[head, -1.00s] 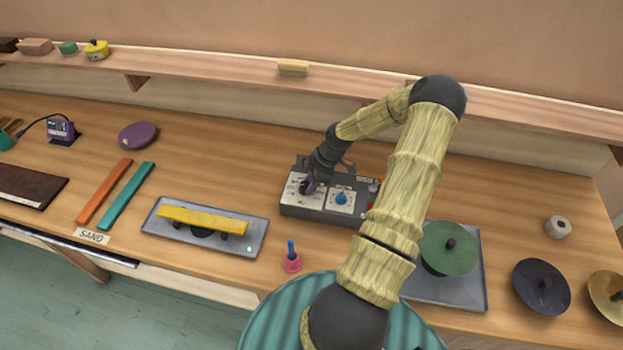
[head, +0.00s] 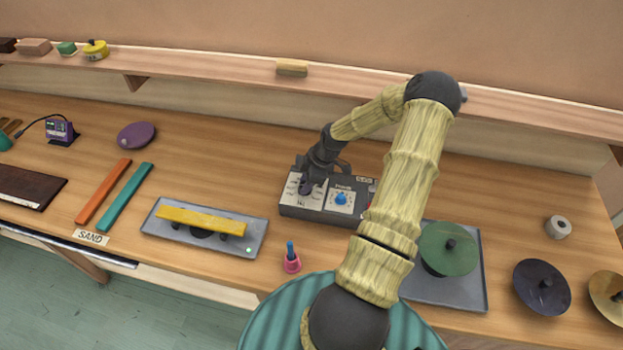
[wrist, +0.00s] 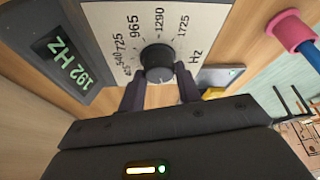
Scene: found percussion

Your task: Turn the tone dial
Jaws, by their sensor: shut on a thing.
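The grey control box (head: 325,216) stands on the bench in the head view. Its dark tone dial (wrist: 157,62) sits on a pale panel (wrist: 196,20) with a scale in Hz in the wrist view. My gripper (wrist: 158,84) is shut on the tone dial, one finger on each side of it. In the head view my gripper (head: 306,186) covers the dial. A display (wrist: 62,58) beside the panel reads 192 Hz. I cannot make out clearly where the dial points.
A blue knob (head: 341,198) is on the same box, right of my gripper. A pink holder (head: 292,265) with a blue handle stands in front. A yellow bar (head: 200,220) on a grey tray (head: 160,240) is to the left. A green disc (head: 452,258) is to the right.

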